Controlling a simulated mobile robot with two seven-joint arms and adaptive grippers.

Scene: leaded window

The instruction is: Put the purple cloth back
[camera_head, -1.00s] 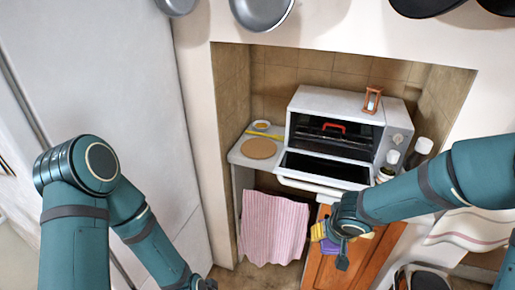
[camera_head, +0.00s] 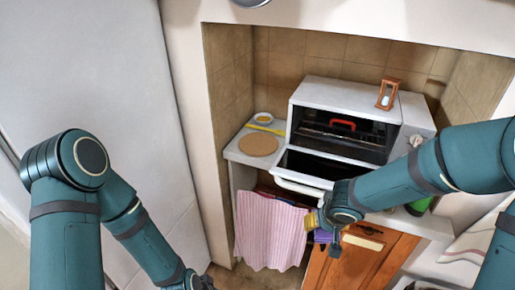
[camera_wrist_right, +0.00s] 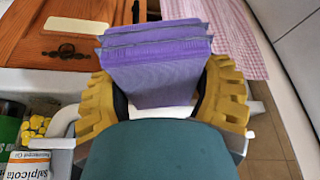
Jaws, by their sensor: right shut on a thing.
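The purple cloth (camera_wrist_right: 157,62) is folded in layers and stands between the yellow fingers of my right gripper (camera_wrist_right: 165,95) in the right wrist view. My right gripper is shut on it. In the head view only a small part of the purple cloth (camera_head: 322,236) shows beside the gripper, in front of the counter and below the oven's open door. My left gripper (camera_head: 202,283) is low at the bottom edge of the head view, and its fingers are too cut off to read.
A pink striped cloth (camera_head: 268,230) hangs at the counter front, just left of my right gripper. The toaster oven (camera_head: 345,95) has its door (camera_head: 300,184) open. A wooden cabinet door (camera_head: 345,265) is below. A round board (camera_head: 258,144) lies on the counter.

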